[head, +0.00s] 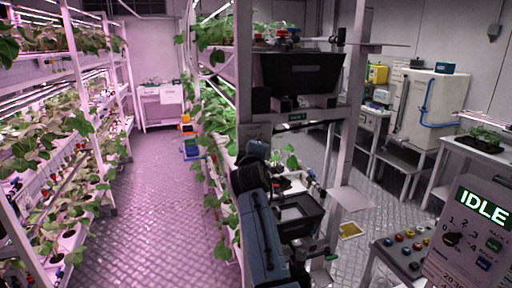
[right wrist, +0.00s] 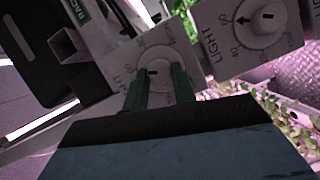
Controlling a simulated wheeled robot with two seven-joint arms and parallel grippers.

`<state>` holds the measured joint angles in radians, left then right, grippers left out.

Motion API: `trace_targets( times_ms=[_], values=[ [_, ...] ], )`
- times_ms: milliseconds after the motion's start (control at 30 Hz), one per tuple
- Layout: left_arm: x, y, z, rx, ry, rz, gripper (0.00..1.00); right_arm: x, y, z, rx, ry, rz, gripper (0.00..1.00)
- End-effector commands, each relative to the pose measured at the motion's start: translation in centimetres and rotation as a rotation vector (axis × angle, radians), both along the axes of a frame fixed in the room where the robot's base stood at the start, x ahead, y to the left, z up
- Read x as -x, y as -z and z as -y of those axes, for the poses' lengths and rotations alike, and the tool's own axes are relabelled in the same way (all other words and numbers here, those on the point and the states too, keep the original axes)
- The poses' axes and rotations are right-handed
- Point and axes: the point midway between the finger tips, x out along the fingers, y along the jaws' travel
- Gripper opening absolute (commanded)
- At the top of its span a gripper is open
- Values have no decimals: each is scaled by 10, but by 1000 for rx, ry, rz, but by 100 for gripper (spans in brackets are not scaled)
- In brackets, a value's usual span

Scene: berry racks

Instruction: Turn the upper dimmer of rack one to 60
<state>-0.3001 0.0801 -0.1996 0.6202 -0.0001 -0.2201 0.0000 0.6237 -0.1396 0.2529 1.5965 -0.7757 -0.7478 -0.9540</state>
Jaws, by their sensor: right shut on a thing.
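In the right wrist view a pale dimmer plate marked LIGHT (right wrist: 118,70) carries a round knob (right wrist: 155,72) with a dark mark on its face. The two green fingers of my right gripper (right wrist: 161,90) are closed on this knob, one on each side. A second dimmer (right wrist: 262,18) sits beside it at the upper right, untouched, its dark pointer aimed left near the printed 60. The scale around the held knob is too small and partly covered to read. I cannot tell from the tilted view which dimmer is upper. My left gripper is not in view.
A panel reading IDLE (head: 482,208) stands at the right, beside a button console (head: 405,250). The left aisle floor (head: 165,220) is clear.

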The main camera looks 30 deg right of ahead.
Motion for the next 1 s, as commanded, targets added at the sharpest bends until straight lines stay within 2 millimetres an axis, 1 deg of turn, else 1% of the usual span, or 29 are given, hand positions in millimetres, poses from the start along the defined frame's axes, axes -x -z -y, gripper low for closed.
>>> trace_targets(
  times_ms=[33, 200, 667, 700, 833, 1000],
  values=[
    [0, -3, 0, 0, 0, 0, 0, 0, -1, 0, -17, -1, 3, 4],
    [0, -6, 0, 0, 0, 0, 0, 0, 0, 0, -50, 0, 10, 4],
    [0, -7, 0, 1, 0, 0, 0, 0, 0, 0, -60, -1, 13, 4],
    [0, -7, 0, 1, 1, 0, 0, 0, 0, 0, -60, 0, 13, 30],
    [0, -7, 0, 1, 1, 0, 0, 0, 0, 0, -59, 0, 14, 48],
    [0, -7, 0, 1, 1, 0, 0, 0, 0, 0, -59, 0, 13, 49]
  ],
)
